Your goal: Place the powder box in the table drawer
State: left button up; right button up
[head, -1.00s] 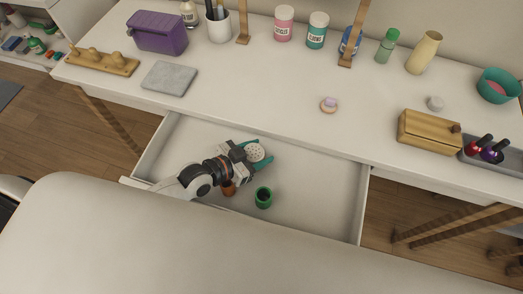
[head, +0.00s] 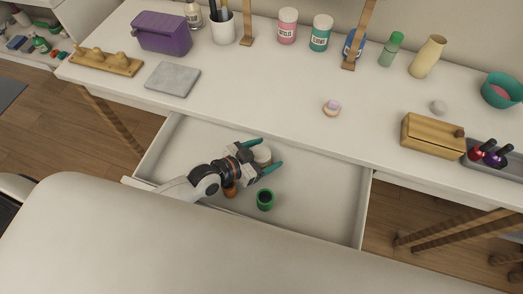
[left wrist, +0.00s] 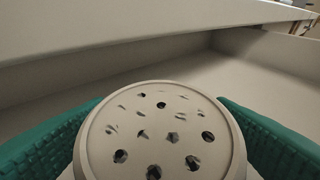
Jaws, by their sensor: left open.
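The powder box (head: 262,154) is a round, pale container with a perforated lid. It is inside the open table drawer (head: 318,190), and its lid (left wrist: 160,135) fills the lower middle of the left wrist view. My left gripper (head: 266,156) is open, with its teal fingers on either side of the box and spread apart from it. The gripper partly hides the box in the head view. I cannot tell whether the box rests on the drawer floor. My right gripper is not in view.
A green cup (head: 265,199) and an orange-brown item (head: 230,189) also lie in the drawer near my left gripper. The drawer's right side is bare. Above it, the white tabletop (head: 250,95) holds a purple bin (head: 162,32), a grey slab (head: 173,79) and a wooden box (head: 432,136).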

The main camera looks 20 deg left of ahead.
pick_arm(q)
jog(key=shift+s+r, duration=0.1)
jog(key=shift+r, duration=0.1)
jog(key=v, duration=1.2)
jog(key=shift+p, duration=0.4)
